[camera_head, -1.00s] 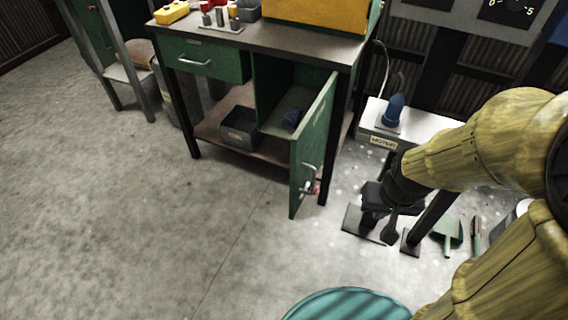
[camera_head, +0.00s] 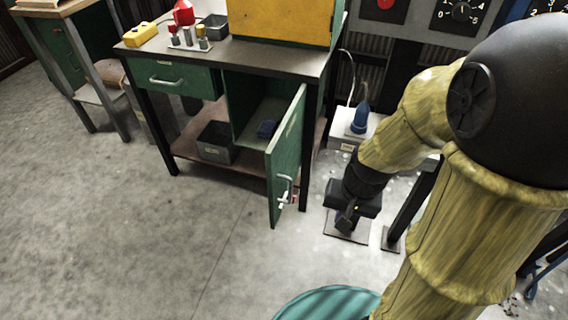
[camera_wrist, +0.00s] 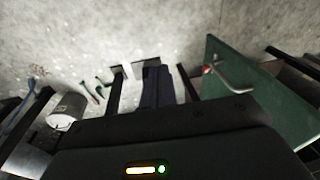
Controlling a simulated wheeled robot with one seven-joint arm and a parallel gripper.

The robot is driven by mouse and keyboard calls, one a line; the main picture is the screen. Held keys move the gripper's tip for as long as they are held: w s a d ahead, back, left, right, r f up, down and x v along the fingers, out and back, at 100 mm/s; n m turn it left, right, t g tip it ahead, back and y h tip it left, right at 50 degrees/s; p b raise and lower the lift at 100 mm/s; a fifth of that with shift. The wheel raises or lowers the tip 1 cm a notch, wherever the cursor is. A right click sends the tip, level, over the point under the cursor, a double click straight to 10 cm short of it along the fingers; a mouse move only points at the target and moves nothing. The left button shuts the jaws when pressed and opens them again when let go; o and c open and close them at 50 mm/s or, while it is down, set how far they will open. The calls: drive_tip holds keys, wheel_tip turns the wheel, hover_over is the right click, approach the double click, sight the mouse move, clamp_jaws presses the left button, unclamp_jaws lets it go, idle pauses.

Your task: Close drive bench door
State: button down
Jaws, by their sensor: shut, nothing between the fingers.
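The drive bench (camera_head: 240,50) has a green cabinet door (camera_head: 287,160) that stands wide open, swung out toward me. The door has a metal handle (camera_head: 284,190) with a small red part beside it.
A motor stand (camera_head: 345,140) with a blue plug (camera_head: 360,118) is behind my arm. A dark bin (camera_head: 215,142) sits on the bench's lower shelf. A teal round top (camera_head: 325,303) is at the front. The floor on the left is clear.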

drive_tip(key=w+a+r+m+t+y+p, duration=0.2)
drive_tip(key=w+r+m+y+p, duration=0.5)
drive_tip(key=m+p, duration=0.8)
drive_tip(key=w+m, duration=0.1)
drive_tip(key=m, duration=0.3)
drive_tip(key=shift+w+a+r, duration=0.2)
drive_tip(key=shift+w+r, duration=0.05)
drive_tip(key=shift+w, duration=0.15)
drive_tip(key=b, duration=0.2)
approach(273, 175)
drive_tip(key=x, duration=0.5)
drive_tip(key=shift+s+d+f, duration=0.15)
drive_tip(key=shift+d+f, duration=0.05)
drive_tip(key=shift+f, duration=0.2)
drive_tip(key=shift+a, duration=0.45)
drive_tip(key=shift+w, duration=0.25)
